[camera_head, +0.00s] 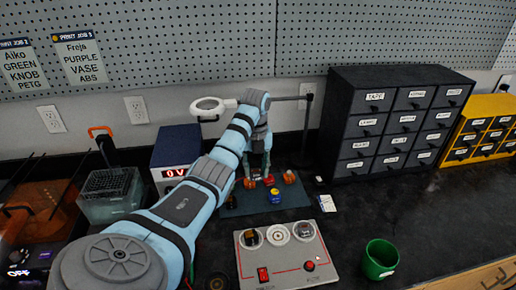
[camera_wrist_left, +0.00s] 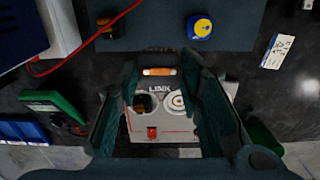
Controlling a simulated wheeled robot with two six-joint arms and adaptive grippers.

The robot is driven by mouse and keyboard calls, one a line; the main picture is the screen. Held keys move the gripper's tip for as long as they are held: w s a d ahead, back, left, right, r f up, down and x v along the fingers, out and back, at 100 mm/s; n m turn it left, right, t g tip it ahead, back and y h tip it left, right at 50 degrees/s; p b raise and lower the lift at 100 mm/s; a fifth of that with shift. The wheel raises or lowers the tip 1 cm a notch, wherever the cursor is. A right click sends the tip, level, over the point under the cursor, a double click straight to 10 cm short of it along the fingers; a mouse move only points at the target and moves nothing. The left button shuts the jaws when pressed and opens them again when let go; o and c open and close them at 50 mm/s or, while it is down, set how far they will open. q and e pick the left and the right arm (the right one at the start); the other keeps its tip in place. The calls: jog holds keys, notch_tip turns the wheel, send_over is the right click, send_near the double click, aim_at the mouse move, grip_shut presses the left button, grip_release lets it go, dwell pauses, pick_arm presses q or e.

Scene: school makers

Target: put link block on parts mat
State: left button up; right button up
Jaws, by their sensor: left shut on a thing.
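My left gripper (camera_head: 259,175) is shut on the link block (camera_wrist_left: 160,86), which shows between its fingers in the left wrist view. In the head view my gripper overlaps the mat's far part. I cannot tell the block's height above the bench. My right gripper is not in view.
A blue and yellow round item (camera_head: 276,195) lies on the mat, with small orange parts (camera_head: 289,177) at its far side. A grey control panel (camera_head: 282,270) lies in front, a green cup (camera_head: 379,260) to its right. A dark drawer cabinet (camera_head: 395,122) stands behind right.

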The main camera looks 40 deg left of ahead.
aim_at(256, 205)
pick_arm(q)
notch_tip(256, 205, down, 14)
jog(key=shift+w+r+b, duration=0.1)
jog(key=shift+b, duration=0.95)
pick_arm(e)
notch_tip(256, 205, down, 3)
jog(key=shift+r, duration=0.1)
pick_arm(q)
jog(key=o, duration=1)
notch_tip(256, 205, up, 11)
jog(key=p, duration=0.3)
jog(key=shift+r, duration=0.6)
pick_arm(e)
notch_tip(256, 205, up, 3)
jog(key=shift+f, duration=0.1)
